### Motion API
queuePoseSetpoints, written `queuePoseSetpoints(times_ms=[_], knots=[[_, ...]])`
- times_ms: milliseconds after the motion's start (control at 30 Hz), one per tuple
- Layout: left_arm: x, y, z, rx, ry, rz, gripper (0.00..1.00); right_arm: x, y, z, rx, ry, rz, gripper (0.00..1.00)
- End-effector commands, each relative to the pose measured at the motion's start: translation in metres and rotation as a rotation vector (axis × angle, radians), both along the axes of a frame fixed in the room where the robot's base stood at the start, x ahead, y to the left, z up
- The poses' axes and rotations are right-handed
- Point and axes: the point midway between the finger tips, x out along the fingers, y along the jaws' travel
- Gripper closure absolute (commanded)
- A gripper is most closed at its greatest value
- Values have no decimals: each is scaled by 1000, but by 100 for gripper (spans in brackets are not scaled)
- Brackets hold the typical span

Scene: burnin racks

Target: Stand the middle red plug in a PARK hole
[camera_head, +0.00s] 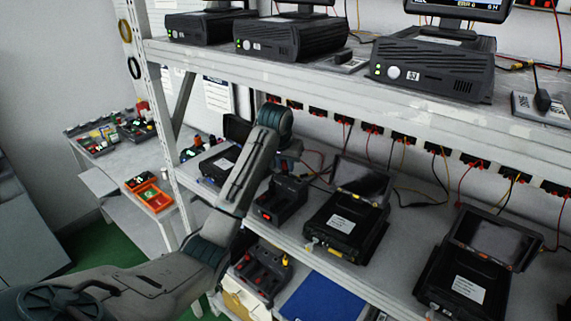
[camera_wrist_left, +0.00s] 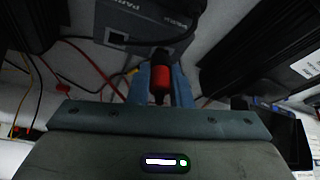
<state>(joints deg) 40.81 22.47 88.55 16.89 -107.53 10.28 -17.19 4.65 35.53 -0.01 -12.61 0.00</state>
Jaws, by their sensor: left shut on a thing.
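My left gripper (camera_wrist_left: 161,88) is shut on a red plug (camera_wrist_left: 161,76), which sits between its two blue fingers in the left wrist view. The grey block marked PARK (camera_wrist_left: 120,22) is just beyond the plug; whether the plug touches it or enters a hole, I cannot tell. In the head view my left arm reaches over the middle shelf. Its gripper (camera_head: 288,163) is small and partly hidden by the wrist, just above a dark block (camera_head: 280,203). The PARK holes are not clearly visible. My right gripper is not in view.
Dark open-lidded units (camera_head: 345,225) stand right of the block on the middle shelf. Red and yellow wires hang from sockets behind. A box with red and yellow plugs (camera_head: 262,272) and a blue panel (camera_head: 325,298) are below. The upper shelf (camera_head: 330,68) overhangs.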

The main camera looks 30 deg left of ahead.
Motion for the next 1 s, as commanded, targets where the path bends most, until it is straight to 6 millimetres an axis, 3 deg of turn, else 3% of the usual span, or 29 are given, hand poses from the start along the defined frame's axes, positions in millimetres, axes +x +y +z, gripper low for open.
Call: queuePoseSetpoints(times_ms=[633,667,767,967,1000], knots=[[0,0,-5,0,-2,0,97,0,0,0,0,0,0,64],[0,0,-5,0,-2,0,78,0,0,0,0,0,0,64],[0,0,-6,0,-1,0,58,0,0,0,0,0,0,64],[0,0,-6,0,-1,0,57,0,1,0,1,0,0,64],[0,0,-6,0,-1,0,53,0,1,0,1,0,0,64]])
